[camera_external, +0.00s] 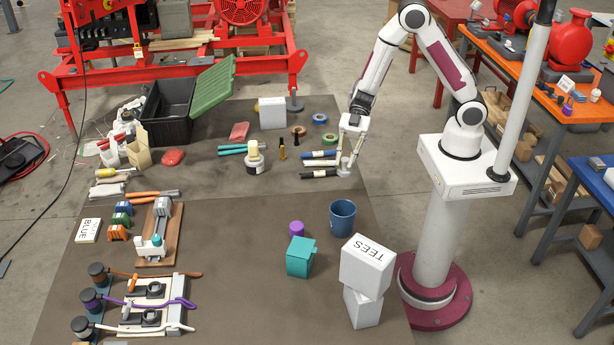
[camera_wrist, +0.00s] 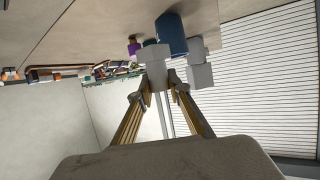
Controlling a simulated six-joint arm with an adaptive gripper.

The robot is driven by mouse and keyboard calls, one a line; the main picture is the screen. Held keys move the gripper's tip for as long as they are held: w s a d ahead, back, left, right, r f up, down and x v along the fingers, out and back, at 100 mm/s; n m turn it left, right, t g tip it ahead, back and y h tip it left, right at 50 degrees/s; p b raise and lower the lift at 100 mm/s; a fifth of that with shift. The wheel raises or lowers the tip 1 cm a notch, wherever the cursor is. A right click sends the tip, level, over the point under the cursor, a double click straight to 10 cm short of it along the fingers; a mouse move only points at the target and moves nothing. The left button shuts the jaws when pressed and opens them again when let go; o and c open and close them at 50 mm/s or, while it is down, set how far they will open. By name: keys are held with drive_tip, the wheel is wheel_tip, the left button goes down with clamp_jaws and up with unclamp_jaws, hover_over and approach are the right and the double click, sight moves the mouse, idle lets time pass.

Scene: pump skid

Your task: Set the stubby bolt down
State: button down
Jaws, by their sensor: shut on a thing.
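My gripper (camera_external: 346,170) is low over the back right part of the dark mat (camera_external: 230,220), pointing down, just right of several dark marker-like rods (camera_external: 318,174). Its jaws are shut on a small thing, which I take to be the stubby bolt. I cannot tell whether the bolt touches the mat.
A blue cup (camera_external: 342,217), a teal box (camera_external: 300,256) and stacked white boxes (camera_external: 367,266) stand in front. A white bottle (camera_external: 255,158), a brass upright piece (camera_external: 282,148) and tape rolls (camera_external: 319,118) lie left and behind. The mat's middle is bare.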

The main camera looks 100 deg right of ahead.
drive_tip(key=w+a+f+m+t+h, duration=0.1)
drive_tip(key=w+a, duration=0.2)
drive_tip(key=w, duration=0.5)
drive_tip(key=w+a+m+t, duration=0.1)
drive_tip(key=w+a+t, duration=0.1)
drive_tip(key=w, duration=0.7)
drive_tip(key=w+a+r+m+t+h, duration=0.1)
drive_tip(key=w+a+m+t+h, duration=0.1)
drive_tip(key=w+a, duration=0.9)
drive_tip(key=shift+w+r+m, duration=0.25)
drive_tip(key=shift+w+m, duration=0.35)
drive_tip(key=shift+f, duration=3.1)
drive_tip(key=shift+d, duration=0.1)
drive_tip(key=shift+f, duration=1.9)
drive_tip(key=shift+f, duration=0.1)
